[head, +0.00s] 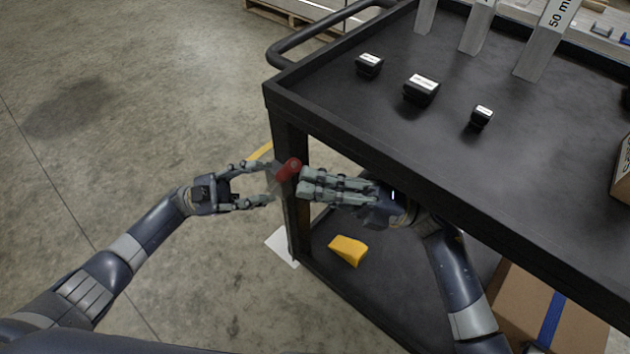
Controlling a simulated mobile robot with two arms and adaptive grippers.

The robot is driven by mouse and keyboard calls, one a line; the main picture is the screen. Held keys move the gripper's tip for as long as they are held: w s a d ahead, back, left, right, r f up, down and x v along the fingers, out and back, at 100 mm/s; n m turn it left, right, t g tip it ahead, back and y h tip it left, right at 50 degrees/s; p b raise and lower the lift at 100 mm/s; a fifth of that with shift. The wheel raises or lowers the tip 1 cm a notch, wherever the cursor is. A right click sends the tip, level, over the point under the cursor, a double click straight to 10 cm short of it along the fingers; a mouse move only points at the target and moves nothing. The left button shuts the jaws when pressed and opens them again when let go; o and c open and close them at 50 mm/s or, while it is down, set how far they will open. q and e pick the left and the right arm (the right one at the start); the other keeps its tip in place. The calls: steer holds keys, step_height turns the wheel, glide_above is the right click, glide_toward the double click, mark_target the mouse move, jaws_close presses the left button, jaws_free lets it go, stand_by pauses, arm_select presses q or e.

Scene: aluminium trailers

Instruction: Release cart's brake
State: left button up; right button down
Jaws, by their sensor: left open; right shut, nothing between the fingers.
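The black cart (345,130) stands at the right, with its near corner post in front of me. A red brake lever (288,169) shows at this post, tilted up to the right. My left gripper (268,183) is open just left of the post, its fingers spread on the lever's left side. I cannot tell whether they touch the lever. My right gripper (303,183) is shut and empty, with its fingertips beside the post, right of the lever and slightly below it. The lever's lower part is hard to make out between the two hands.
Small black labelled blocks (421,89) and upright metal profiles (545,42) stand on the cart top. A yellow wedge (348,250) lies on the lower shelf. A cardboard box with blue tape (520,305) is at lower right. The concrete floor at left is clear.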

arm_select(q)
step_height(320, 180, down, 16)
steer(key=s+n+t+y, duration=0.3)
steer(key=n+t+y, duration=0.7)
steer(key=n+t, duration=0.65)
steer(key=w+d+f+n+g+y, duration=0.2)
steer(key=d+n+y, duration=0.1)
steer(key=d+y, duration=0.4)
steer(key=s+a+r+n+g+y, duration=0.1)
steer(key=s+a+n+g+y, duration=0.1)
steer(key=s+a+g+y, duration=0.5)
steer(key=s+a+r+n+g, duration=0.15)
steer(key=s+a, duration=0.35)
steer(key=s, duration=0.6)
step_height(320, 180, down, 13)
steer(key=g+p, duration=0.1)
steer(key=p, duration=0.2)
steer(key=shift+w+n+g+p, duration=0.3)
steer(key=shift+w+p, duration=0.1)
steer(key=shift+w, duration=0.05)
arm_select(e)
steer(key=shift+w+a+r+m+h, duration=0.5)
steer(key=shift+a+r+m, duration=0.1)
steer(key=shift+a+r, duration=0.1)
